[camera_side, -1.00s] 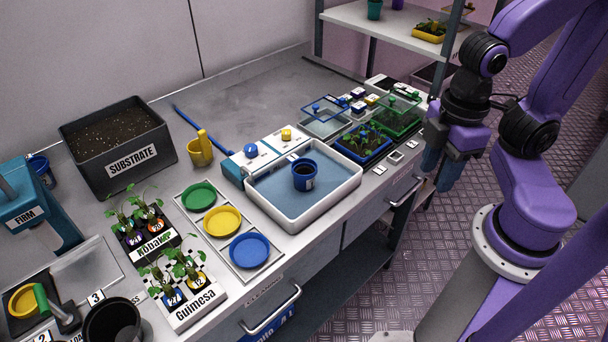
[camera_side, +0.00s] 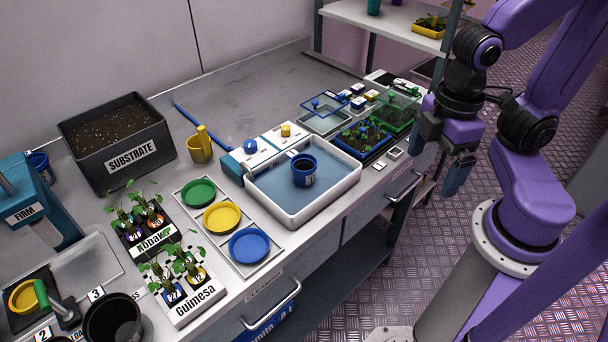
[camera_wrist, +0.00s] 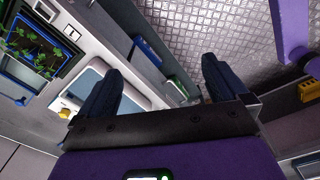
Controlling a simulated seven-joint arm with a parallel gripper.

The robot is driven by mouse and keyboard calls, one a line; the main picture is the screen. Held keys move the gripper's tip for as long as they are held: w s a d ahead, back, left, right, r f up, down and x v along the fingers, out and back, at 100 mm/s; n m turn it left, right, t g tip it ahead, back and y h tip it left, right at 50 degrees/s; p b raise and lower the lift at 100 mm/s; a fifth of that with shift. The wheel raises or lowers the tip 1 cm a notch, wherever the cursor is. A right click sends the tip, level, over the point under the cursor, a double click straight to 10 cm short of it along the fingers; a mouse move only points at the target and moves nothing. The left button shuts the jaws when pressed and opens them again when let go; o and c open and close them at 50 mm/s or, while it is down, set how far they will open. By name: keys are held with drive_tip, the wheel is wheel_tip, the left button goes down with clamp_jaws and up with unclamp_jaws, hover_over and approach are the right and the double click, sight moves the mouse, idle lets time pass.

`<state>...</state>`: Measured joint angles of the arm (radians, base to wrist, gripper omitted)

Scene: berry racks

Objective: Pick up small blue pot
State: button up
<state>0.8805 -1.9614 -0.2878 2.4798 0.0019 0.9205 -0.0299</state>
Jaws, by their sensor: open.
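A small blue pot (camera_side: 304,169) with dark contents and a pale label stands upright in the white-rimmed basin (camera_side: 348,184). Another small blue pot (camera_side: 40,167) is partly hidden behind the teal press at the far left. My gripper (camera_side: 441,166) is open and empty, in the air off the bench's right front edge, well to the right of the basin. In the wrist view its two dark blue fingers (camera_wrist: 157,88) are spread apart with nothing between them. I cannot make out a blue pot in the wrist view.
A seedling tray (camera_side: 361,150) and clear-lidded boxes stand right of the basin. Green, yellow and blue saucers (camera_side: 249,245), seedling pots and a substrate bin (camera_side: 118,162) are to the left.

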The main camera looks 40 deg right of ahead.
drive_tip(key=w+a+r+n, duration=0.2)
drive_tip(key=w+a, duration=0.4)
drive_tip(key=w, duration=0.6)
drive_tip(key=n, duration=0.3)
hover_over(301, 166)
drive_tip(key=a, duration=0.2)
drive_tip(key=f, duration=1)
drive_tip(key=shift+s+d+f, duration=0.2)
drive_tip(key=shift+s+f, duration=0.1)
drive_tip(key=shift+f, duration=0.05)
drive_tip(key=f, duration=0.4)
drive_tip(key=shift+s+d+f, duration=0.15)
drive_tip(key=shift+d, duration=0.25)
drive_tip(key=shift+f, duration=0.6)
drive_tip(key=shift+c, duration=0.3)
drive_tip(key=c, duration=0.8)
